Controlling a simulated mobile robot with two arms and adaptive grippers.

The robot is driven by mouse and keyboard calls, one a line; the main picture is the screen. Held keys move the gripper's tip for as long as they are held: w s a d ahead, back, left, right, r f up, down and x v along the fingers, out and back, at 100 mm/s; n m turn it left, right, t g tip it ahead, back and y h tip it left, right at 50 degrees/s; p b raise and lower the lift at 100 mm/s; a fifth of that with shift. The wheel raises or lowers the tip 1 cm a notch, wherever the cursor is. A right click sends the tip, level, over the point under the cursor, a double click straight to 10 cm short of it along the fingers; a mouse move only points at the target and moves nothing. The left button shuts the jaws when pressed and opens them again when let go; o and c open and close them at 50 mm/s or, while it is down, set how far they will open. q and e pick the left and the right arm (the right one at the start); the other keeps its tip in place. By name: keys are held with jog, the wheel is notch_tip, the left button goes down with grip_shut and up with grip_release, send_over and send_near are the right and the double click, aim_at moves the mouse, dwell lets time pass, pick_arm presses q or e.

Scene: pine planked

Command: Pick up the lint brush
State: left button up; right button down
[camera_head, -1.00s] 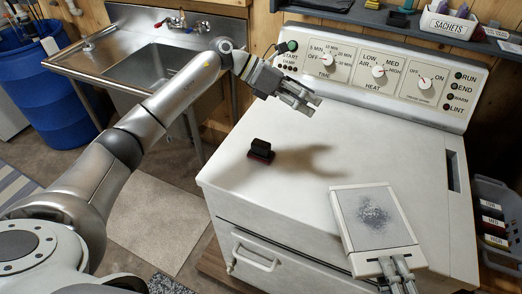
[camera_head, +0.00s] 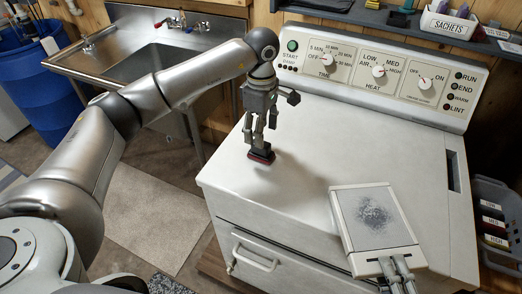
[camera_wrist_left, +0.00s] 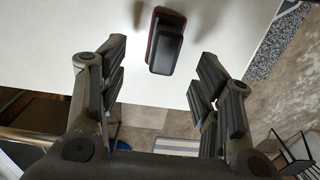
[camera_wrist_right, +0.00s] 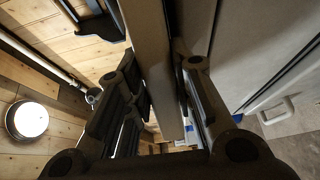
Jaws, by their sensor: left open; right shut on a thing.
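The lint brush (camera_head: 262,156), with a black grip and a dark red base, sits on the white dryer top (camera_head: 310,160). In the left wrist view the lint brush (camera_wrist_left: 165,45) lies ahead of the spread fingers, between their lines and apart from them. My left gripper (camera_head: 261,130) points down just above the brush, open, and partly hides its grip in the head view. My right gripper (camera_head: 396,270) is shut on the near edge of a white-framed lint screen (camera_head: 346,218) with grey lint. The screen also shows in the right wrist view (camera_wrist_right: 152,60).
The dryer's control panel (camera_head: 375,72) with knobs rises along the back. A sink (camera_head: 165,62) stands left of the dryer. A sachet box (camera_head: 448,24) sits on a shelf above, and a dark crate (camera_head: 490,215) stands at right. Most of the dryer top is clear.

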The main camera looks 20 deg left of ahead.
pick_arm(q)
jog(key=shift+s+d+f, duration=0.1)
jog(key=shift+f, duration=1.45)
jog(key=shift+s+f, duration=0.1)
jog(key=shift+f, duration=1.4)
jog(key=c, duration=1.1)
jog(key=shift+r, duration=0.1)
notch_tip(320, 180, up, 10)
jog(key=shift+f, duration=0.1)
